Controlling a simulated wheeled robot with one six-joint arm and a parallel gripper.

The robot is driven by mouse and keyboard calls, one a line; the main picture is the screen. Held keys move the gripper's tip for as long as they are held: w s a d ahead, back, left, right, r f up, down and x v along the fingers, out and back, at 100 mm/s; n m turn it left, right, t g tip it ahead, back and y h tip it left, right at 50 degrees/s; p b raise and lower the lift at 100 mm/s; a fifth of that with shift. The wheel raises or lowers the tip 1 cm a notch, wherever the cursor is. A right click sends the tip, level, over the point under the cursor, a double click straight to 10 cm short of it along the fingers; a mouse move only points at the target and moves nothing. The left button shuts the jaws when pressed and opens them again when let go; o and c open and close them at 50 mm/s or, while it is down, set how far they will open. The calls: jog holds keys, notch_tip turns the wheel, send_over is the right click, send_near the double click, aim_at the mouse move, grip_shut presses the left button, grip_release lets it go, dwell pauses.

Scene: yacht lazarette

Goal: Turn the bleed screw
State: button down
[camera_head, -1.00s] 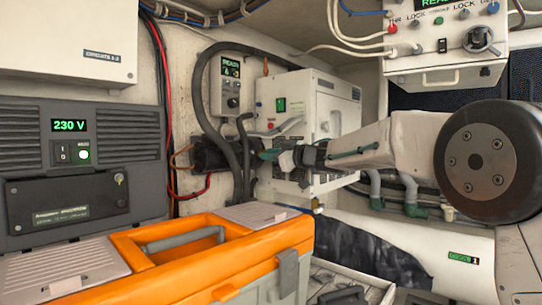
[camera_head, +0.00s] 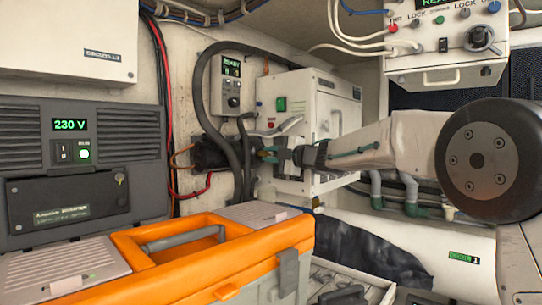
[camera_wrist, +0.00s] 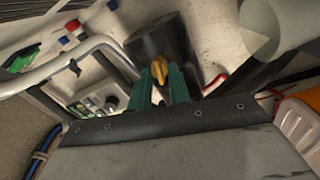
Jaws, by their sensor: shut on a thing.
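The bleed screw shows as a small yellow, wing-shaped head (camera_wrist: 159,68) in the wrist view, at the end of a dark cylindrical body (camera_wrist: 163,38). My gripper's two green fingertips (camera_wrist: 161,82) stand on either side of the screw head and are shut on it. In the head view my gripper (camera_head: 268,155) reaches left to the black cylindrical fitting (camera_head: 212,153) beside the white box. The screw is too small there to make out clearly, and the fingers partly cover it.
A white box (camera_head: 305,105) with green and red buttons stands right behind my gripper. Thick dark hoses (camera_head: 203,80) loop close around the fitting. An orange-topped toolbox (camera_head: 255,262) stands in front below. A grey inverter panel (camera_head: 60,165) is at the left.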

jog(key=n, duration=0.5)
jog(key=shift+f+n, duration=0.2)
jog(key=shift+n, duration=0.1)
jog(key=n, duration=1.4)
jog(key=shift+w+f+n, duration=0.1)
jog(key=shift+f+n, duration=0.1)
jog(key=shift+n, duration=0.1)
jog(key=c, duration=1.3)
grip_release()
jog(key=shift+d, duration=0.1)
jog(key=shift+r, duration=0.1)
